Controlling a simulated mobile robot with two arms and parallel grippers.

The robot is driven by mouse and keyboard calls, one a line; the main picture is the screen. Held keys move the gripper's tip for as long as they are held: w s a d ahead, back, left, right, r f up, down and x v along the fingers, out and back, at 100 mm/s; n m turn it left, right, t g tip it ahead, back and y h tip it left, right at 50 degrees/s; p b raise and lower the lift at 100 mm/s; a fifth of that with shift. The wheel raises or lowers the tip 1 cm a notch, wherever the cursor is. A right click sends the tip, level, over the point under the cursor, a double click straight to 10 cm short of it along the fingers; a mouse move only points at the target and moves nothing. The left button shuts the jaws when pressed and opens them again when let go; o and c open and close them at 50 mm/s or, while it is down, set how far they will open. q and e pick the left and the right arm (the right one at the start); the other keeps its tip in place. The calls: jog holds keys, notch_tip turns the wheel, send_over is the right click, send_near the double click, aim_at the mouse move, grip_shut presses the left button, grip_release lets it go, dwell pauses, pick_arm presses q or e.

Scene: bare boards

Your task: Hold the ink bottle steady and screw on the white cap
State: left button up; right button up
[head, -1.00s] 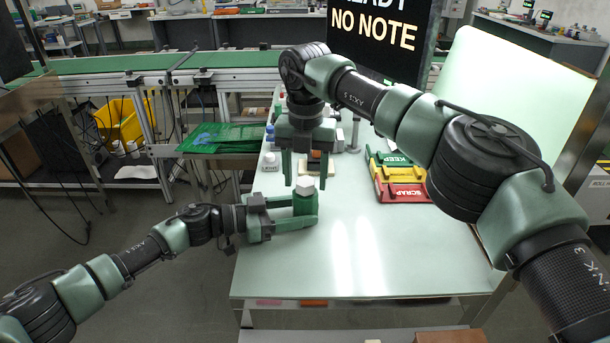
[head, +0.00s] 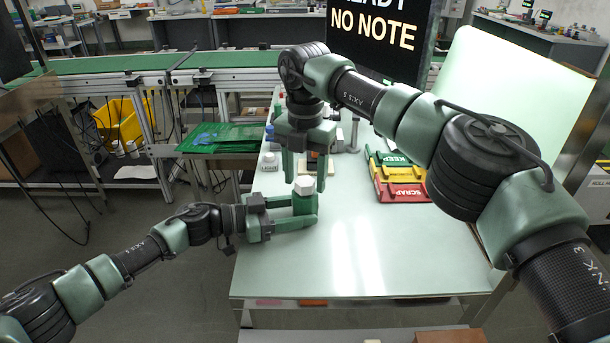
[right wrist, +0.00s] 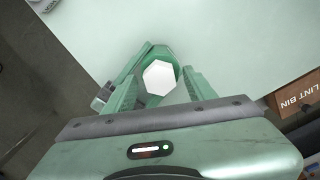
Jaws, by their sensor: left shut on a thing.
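The green ink bottle (head: 303,207) stands upright near the left edge of the pale table. My left gripper (head: 312,208) is shut on it from the left side. The white six-sided cap (head: 304,184) sits on top of the bottle, and it also shows in the right wrist view (right wrist: 159,78). I cannot tell how far it is threaded. My right gripper (head: 304,180) points down from above, open, with its fingers on either side of the cap. In the right wrist view (right wrist: 159,88) gaps show between the cap and the fingers.
Red, yellow and green trays (head: 398,178) marked SCRAP and KEEP lie to the right. Small bottles (head: 269,161) stand behind at the table's left edge. A box marked LINT BIN (right wrist: 297,97) shows in the right wrist view. The front of the table is clear.

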jog(key=shift+r, duration=0.1)
jog(key=shift+r, duration=2.9)
pick_arm(q)
jog(key=o, duration=1.6)
jog(key=shift+o, duration=0.2)
jog(key=v, duration=1.2)
